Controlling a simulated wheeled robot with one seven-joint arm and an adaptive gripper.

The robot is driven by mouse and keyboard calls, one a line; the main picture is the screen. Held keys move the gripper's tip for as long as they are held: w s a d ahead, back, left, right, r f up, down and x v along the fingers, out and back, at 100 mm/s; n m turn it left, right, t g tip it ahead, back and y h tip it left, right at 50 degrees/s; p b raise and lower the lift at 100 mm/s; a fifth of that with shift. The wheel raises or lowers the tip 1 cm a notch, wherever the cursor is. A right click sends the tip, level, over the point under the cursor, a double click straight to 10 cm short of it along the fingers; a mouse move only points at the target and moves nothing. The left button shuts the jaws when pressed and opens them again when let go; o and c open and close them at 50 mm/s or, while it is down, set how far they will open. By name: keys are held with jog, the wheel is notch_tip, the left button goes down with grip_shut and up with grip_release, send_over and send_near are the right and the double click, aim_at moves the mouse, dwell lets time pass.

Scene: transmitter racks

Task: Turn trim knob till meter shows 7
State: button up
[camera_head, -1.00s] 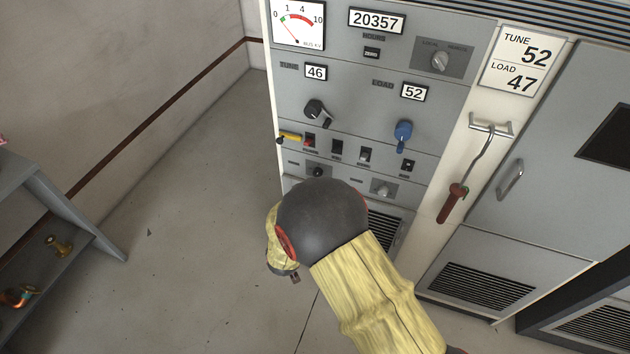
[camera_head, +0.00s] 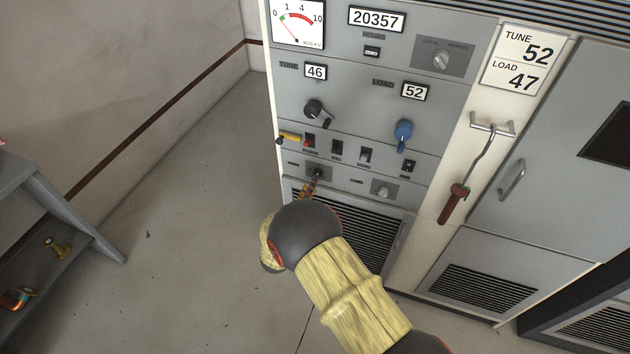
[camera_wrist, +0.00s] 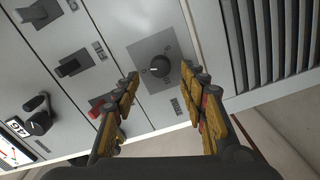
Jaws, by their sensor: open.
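My gripper (camera_wrist: 160,74) is open, with one yellow-brown finger on each side of the knob. I see a gap to the knob on both sides; how far the tips stand off the panel is unclear. In the head view, the fingers (camera_head: 313,187) reach up to the knob from below. The meter (camera_head: 297,23) at the top left has its red needle near the 0 end.
A similar knob (camera_head: 383,191) sits to the right. A vent grille (camera_head: 365,228) lies below. A red-handled hook (camera_head: 453,203) hangs at right.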

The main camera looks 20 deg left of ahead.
aim_at(318, 174)
jog(key=w+b, duration=0.1)
jog(key=w, duration=0.3)
jog(key=shift+w+a, duration=0.1)
jog(key=shift+w, duration=0.15)
grip_shut()
dwell(0.4)
